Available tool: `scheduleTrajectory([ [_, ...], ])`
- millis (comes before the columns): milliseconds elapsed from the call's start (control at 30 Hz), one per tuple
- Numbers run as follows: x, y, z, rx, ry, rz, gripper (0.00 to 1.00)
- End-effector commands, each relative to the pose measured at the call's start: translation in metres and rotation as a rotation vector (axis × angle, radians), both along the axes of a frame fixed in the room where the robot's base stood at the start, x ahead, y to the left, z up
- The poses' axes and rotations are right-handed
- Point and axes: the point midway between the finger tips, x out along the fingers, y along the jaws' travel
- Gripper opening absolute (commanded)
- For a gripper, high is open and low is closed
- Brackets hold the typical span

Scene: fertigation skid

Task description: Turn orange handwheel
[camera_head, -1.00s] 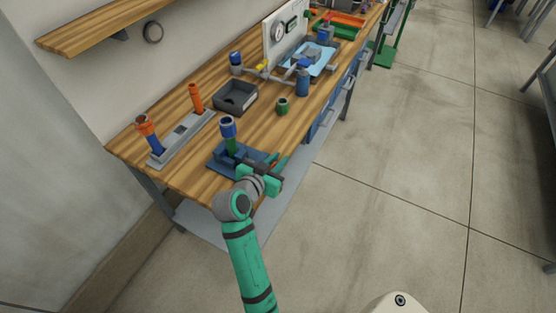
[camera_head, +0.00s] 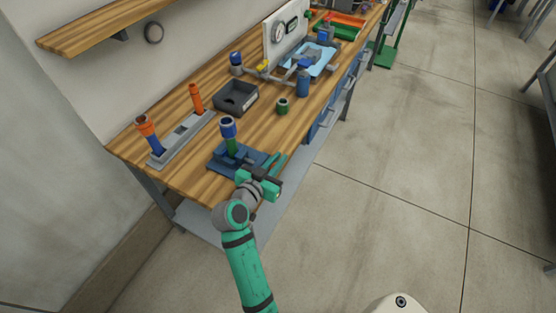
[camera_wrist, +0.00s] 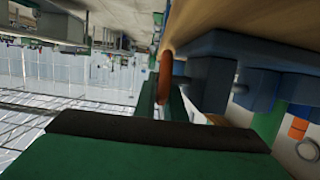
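The orange handwheel (camera_wrist: 166,78) shows edge-on in the wrist view, at the front of a blue vise-like fixture (camera_wrist: 210,65). Its rim lies in line with the gap between my two green fingers. In the head view the handwheel is not clearly visible beside my gripper. My gripper (camera_head: 275,163) is at the bench's front edge, beside the blue fixture (camera_head: 228,160). Its fingers look apart, with a gap between them; contact with the rim cannot be made out. A green pipe with a blue collar (camera_head: 228,128) stands upright in the fixture.
The wooden bench (camera_head: 185,185) also holds a grey rack (camera_head: 185,138) with orange-topped pipes, a dark bin (camera_head: 235,97), a green fitting (camera_head: 282,105) and a gauge panel (camera_head: 285,35). Open floor (camera_head: 400,190) lies to the right.

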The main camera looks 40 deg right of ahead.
Motion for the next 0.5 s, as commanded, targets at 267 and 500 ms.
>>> scheduleTrajectory([
  [267,0.0,0.0,0.0,0.0,0.0,-0.001,0.17],
  [500,-0.005,0.014,0.003,-0.001,0.001,0.002,0.17],
])
